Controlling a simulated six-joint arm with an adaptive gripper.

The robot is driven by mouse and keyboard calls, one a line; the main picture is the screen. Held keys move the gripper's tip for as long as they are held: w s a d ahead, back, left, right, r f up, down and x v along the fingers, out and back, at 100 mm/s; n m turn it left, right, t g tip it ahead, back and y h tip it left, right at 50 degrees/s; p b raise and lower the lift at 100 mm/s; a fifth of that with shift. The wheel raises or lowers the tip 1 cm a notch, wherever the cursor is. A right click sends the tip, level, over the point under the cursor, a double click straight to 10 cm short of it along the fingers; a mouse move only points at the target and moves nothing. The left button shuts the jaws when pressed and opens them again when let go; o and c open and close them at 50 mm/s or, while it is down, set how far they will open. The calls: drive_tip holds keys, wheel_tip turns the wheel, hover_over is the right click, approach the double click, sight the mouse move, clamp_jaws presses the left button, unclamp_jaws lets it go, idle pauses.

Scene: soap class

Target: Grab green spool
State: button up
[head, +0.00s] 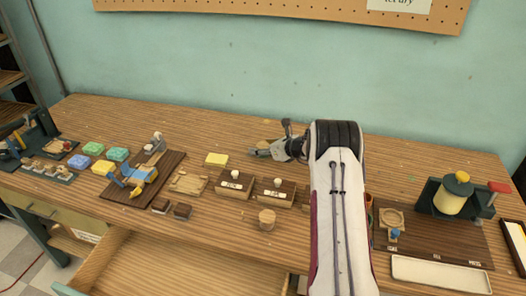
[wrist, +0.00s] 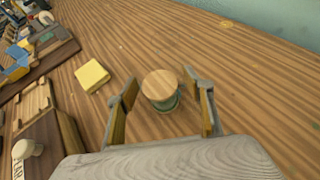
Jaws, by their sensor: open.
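The green spool (wrist: 166,103) stands upright on the bench in the wrist view, with a round wooden top and a green body below it. My gripper (wrist: 162,90) is open, with one finger on each side of the spool and a visible gap to each. In the head view my gripper (head: 266,151) is low over the back middle of the bench. The spool is hard to make out there, largely hidden by the gripper.
A yellow block (wrist: 92,75) lies left of the spool, also in the head view (head: 216,159). Two labelled wooden boxes (head: 233,183) and a wooden cylinder (head: 267,220) stand nearer the front. A press (head: 453,195) stands at right. The bench behind the spool is clear.

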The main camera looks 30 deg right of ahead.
sight(263, 145)
idle(0.3)
drive_tip(key=c, duration=1.2)
drive_tip(key=shift+r, duration=0.1)
drive_tip(key=shift+r, duration=4.9)
